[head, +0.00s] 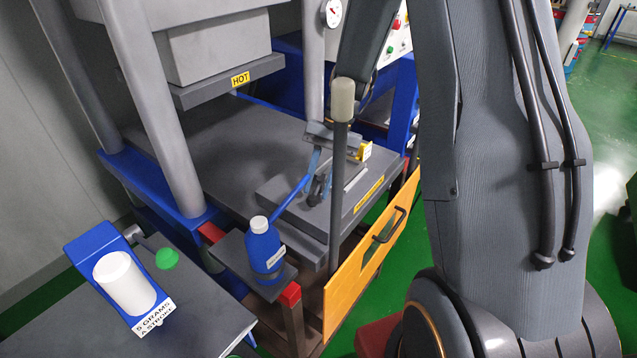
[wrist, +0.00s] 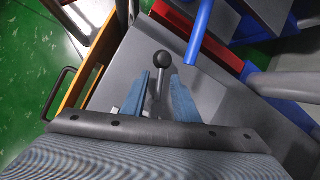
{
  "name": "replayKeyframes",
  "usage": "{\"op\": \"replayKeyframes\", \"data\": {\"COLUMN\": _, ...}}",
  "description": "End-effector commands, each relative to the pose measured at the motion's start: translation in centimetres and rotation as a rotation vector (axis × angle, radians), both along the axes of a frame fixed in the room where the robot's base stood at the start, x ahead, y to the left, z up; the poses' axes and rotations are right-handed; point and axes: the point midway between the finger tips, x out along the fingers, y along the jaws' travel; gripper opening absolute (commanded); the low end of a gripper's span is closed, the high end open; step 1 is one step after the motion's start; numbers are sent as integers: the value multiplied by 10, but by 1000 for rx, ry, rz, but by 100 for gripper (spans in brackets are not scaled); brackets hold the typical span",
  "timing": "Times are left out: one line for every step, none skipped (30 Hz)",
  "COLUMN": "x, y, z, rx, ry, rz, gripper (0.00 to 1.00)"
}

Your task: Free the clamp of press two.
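The clamp lever, a dark rod with a black ball knob (wrist: 163,60), stands on a grey plate in the wrist view. In the head view its dark end (head: 319,188) shows low on the grey block, partly hidden by my gripper. My gripper (head: 324,174) points down over that block. In the wrist view its two blue fingers (wrist: 161,84) stand apart on either side of the lever, with a gap visible. The knob sticks out past the fingertips. The press (head: 280,135) has a grey bed and a plate marked HOT above. No press number is legible.
A grey post with a pale cap (head: 343,98) stands close to my gripper. A blue bottle (head: 264,247) sits on a small shelf, with a blue bar (head: 290,202) above it. An orange panel (head: 372,262) with a handle runs along the front. A white canister (head: 124,283) is at left.

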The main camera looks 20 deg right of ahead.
Motion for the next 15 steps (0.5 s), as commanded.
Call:
{"op": "replayKeyframes", "data": {"x": 0, "y": 0, "z": 0, "rx": 0, "ry": 0, "rz": 0, "gripper": 27}}
{"op": "replayKeyframes", "data": {"x": 0, "y": 0, "z": 0, "rx": 0, "ry": 0, "rz": 0, "gripper": 26}}
{"op": "replayKeyframes", "data": {"x": 0, "y": 0, "z": 0, "rx": 0, "ry": 0, "rz": 0, "gripper": 19}}
{"op": "replayKeyframes", "data": {"x": 0, "y": 0, "z": 0, "rx": 0, "ry": 0, "rz": -1, "gripper": 14}}
{"op": "replayKeyframes", "data": {"x": 0, "y": 0, "z": 0, "rx": 0, "ry": 0, "rz": -1, "gripper": 9}}
{"op": "replayKeyframes", "data": {"x": 0, "y": 0, "z": 0, "rx": 0, "ry": 0, "rz": -1, "gripper": 2}}
{"op": "replayKeyframes", "data": {"x": 0, "y": -1, "z": 0, "rx": 0, "ry": 0, "rz": -1, "gripper": 0}}
{"op": "replayKeyframes", "data": {"x": 0, "y": -1, "z": 0, "rx": 0, "ry": 0, "rz": -1, "gripper": 0}}
{"op": "replayKeyframes", "data": {"x": 0, "y": -1, "z": 0, "rx": 0, "ry": 0, "rz": -1, "gripper": 0}}
{"op": "replayKeyframes", "data": {"x": 0, "y": -1, "z": 0, "rx": 0, "ry": 0, "rz": -1, "gripper": 0}}
{"op": "replayKeyframes", "data": {"x": 0, "y": -1, "z": 0, "rx": 0, "ry": 0, "rz": -1, "gripper": 0}}
{"op": "replayKeyframes", "data": {"x": 0, "y": -1, "z": 0, "rx": 1, "ry": 0, "rz": -1, "gripper": 0}}
{"op": "replayKeyframes", "data": {"x": 0, "y": -1, "z": 0, "rx": 0, "ry": 0, "rz": -1, "gripper": 0}}
{"op": "replayKeyframes", "data": {"x": 0, "y": -1, "z": 0, "rx": 1, "ry": 0, "rz": -1, "gripper": 0}}
{"op": "replayKeyframes", "data": {"x": 0, "y": -1, "z": 0, "rx": 1, "ry": 0, "rz": -1, "gripper": 0}}
